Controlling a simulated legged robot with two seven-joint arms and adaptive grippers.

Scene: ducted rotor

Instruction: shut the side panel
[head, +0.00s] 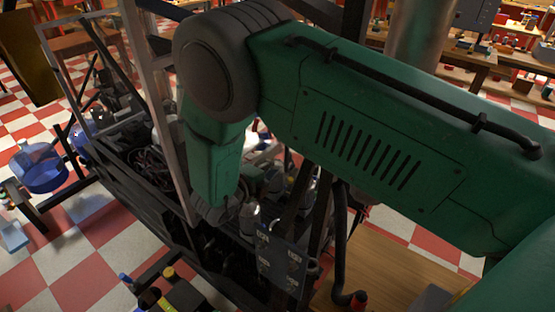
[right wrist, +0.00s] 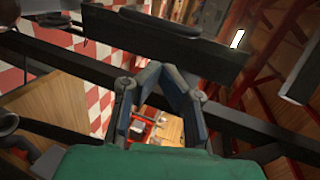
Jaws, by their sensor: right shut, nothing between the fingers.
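In the right wrist view my right gripper (right wrist: 155,72) is shut and empty, its two fingertips together. A dark flat panel-like piece (right wrist: 165,40) with a rounded bar along its top lies just beyond the fingertips; I cannot tell whether they touch, or whether this is the side panel. In the head view my green right arm reaches in from the right and bends down into a black open-framed machine (head: 125,185). The fingers are hidden there. A dark brownish panel (head: 27,60) stands at the upper left; I cannot tell if it belongs to the machine. My left gripper is not in view.
Pale upright posts (head: 160,110) of the frame stand close to my right arm. A blue translucent container (head: 40,167) is at the left. Workbenches (head: 480,62) with small items stand at the back right. Red-and-white checkered floor (head: 85,255) shows at the lower left.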

